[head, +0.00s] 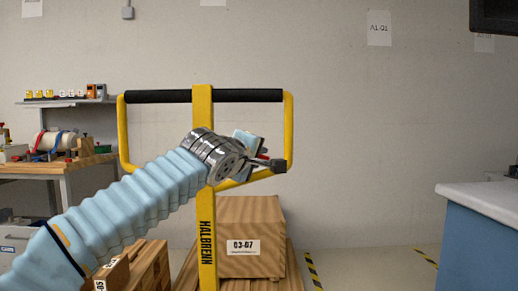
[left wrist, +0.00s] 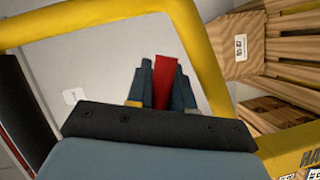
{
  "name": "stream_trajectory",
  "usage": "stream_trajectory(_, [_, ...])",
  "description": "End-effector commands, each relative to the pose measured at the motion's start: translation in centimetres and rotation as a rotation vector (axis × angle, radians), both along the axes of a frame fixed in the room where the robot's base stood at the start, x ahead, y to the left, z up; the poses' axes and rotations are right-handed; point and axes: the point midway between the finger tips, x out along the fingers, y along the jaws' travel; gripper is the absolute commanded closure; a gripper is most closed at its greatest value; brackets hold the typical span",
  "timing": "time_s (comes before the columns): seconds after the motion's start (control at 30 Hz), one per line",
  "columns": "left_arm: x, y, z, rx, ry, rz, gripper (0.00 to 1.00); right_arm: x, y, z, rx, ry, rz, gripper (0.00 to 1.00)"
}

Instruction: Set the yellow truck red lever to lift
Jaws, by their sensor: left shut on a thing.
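The yellow truck (head: 204,235) stands ahead, with a tall post marked HALBRENN and a loop handle with a black grip bar (head: 247,95). My left gripper (head: 262,157) is at the lower right of the handle loop. In the left wrist view its fingers (left wrist: 164,88) are shut on the red lever (left wrist: 166,75), which sticks up between them. In the head view only a small bit of the red lever (head: 263,156) shows; the gripper hides the rest. The lever's setting cannot be told. My right gripper is not in view.
A wooden crate (head: 265,213) labelled 03-07 stands behind the post, with more wooden crates (head: 150,266) at lower left. A workbench (head: 62,169) with reels is at left. A blue cabinet with a pale top (head: 485,198) is at right. Floor right of the truck looks clear.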

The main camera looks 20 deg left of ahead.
Motion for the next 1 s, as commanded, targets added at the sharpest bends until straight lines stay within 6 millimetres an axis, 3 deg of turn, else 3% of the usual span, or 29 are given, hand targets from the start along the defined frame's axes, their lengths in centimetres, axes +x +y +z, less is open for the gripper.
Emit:
stream_trajectory(0.33, [-0.02,0.21,-0.4,0.039,0.012,0.001,1.0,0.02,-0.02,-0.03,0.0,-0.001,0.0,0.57])
stream_trajectory(0.37, [-0.01,0.21,-0.41,0.039,0.013,0.002,0.77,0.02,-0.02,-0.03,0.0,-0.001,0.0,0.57])
stream_trajectory(0.5, [-0.01,0.2,-0.41,0.038,0.013,0.001,0.57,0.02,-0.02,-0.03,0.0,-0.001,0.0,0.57])
stream_trajectory(1.0, [0.06,0.02,-0.23,0.008,0.006,0.0,0.57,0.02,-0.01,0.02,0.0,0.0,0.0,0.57])
